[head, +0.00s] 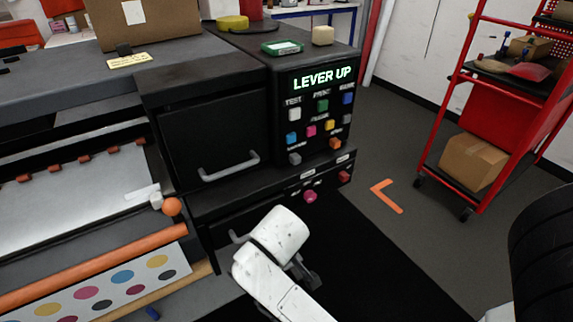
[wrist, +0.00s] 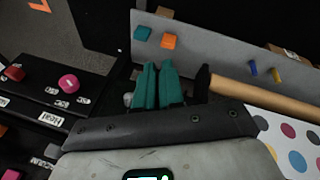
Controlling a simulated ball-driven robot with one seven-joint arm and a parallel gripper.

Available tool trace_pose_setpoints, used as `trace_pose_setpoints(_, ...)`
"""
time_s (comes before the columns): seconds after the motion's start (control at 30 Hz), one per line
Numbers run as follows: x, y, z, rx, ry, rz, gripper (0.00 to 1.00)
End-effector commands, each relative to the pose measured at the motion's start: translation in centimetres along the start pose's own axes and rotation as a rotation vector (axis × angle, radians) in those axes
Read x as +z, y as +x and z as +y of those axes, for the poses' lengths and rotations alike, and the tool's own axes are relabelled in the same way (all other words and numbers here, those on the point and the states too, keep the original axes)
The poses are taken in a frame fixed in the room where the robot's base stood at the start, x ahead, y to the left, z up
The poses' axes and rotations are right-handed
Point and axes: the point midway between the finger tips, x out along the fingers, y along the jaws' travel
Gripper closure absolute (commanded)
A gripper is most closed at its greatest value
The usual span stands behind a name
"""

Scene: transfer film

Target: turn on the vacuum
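The black control unit (head: 215,130) stands at centre in the head view, its green display (head: 322,78) reading "LEVER UP". Coloured buttons sit below the display. On the lower ledge are a magenta knob (head: 310,195) and a red knob (head: 344,176). The wrist view shows a magenta knob (wrist: 69,82) and a red knob (wrist: 15,72) near a "Heat" label. A partly visible label at lower left may read "VACUUM". My gripper's teal fingers (wrist: 158,88) are close together and empty, to the right of these knobs. In the head view my white wrist hides most of them.
An orange ball (head: 172,206) on a white lever sits at the machine's left part, above an orange bar (head: 95,268). A drawer handle (head: 228,168) juts out. A red cart (head: 490,120) with a cardboard box stands right. Dark floor lies open between.

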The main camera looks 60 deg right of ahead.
Motion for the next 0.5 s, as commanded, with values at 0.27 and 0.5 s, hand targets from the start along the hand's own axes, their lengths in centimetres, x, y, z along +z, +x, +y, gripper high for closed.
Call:
trace_pose_setpoints(0.27, -7.7, -3.0, 5.2, 0.161, 0.143, 0.052, 1.00)
trace_pose_setpoints(0.5, -12.2, -7.1, 9.4, 0.265, 0.285, 0.066, 1.00)
